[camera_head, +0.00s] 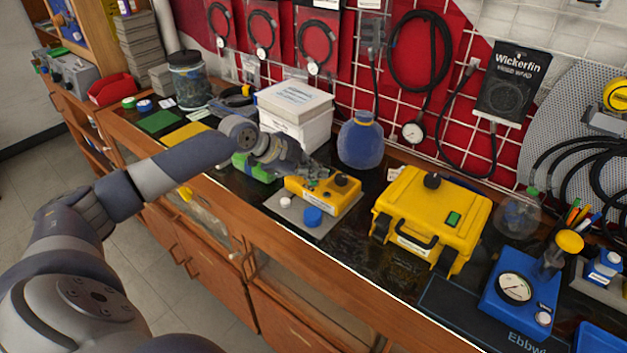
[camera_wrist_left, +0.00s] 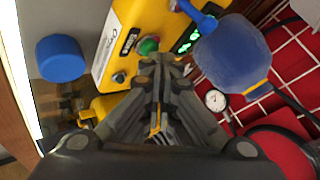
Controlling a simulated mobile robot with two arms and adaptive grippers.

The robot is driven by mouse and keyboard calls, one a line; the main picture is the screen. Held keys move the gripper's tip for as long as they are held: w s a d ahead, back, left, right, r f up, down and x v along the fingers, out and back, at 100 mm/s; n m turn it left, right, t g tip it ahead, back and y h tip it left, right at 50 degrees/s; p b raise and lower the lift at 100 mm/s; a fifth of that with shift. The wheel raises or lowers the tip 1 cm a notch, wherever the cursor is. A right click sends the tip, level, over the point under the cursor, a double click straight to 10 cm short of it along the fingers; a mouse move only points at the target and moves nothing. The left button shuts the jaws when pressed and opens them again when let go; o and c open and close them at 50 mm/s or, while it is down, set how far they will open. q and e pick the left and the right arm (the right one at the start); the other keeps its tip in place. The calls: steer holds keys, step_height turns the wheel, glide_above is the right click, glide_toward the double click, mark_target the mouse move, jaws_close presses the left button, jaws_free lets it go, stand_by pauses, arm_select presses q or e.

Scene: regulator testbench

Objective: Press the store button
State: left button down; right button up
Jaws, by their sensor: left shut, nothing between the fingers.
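A yellow testbench device (camera_head: 323,194) sits on a grey plate on the dark counter. In the left wrist view, its yellow face (camera_wrist_left: 153,15) carries a green button (camera_wrist_left: 149,45), a second small dark greenish button (camera_wrist_left: 119,77), a black label with small lettering (camera_wrist_left: 130,41) and a lit green display (camera_wrist_left: 188,40). I cannot be sure which button the label names. My left gripper (camera_head: 308,172) is over the device's back left part. Its fingers are shut and empty, and the tips (camera_wrist_left: 160,63) appear just beside the green button; contact cannot be told. My right gripper is not in view.
A blue cap (camera_head: 313,216) stands on the grey plate in front. A blue round flask (camera_head: 361,141) stands close behind, white boxes (camera_head: 295,112) at back left. A yellow case (camera_head: 430,218) and a blue gauge unit (camera_head: 520,292) stand to the right.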

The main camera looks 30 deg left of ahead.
mark_target(314, 183)
arm_select(q)
steer(key=shift+f, duration=0.3)
steer(key=shift+r, duration=0.1)
stand_by(0.4)
steer(key=shift+r+p, duration=0.75)
steer(key=shift+r, duration=0.05)
step_height(314, 183, up, 5)
steer(key=p, duration=0.4)
steer(key=shift+s+a, duration=0.1)
stand_by(0.7)
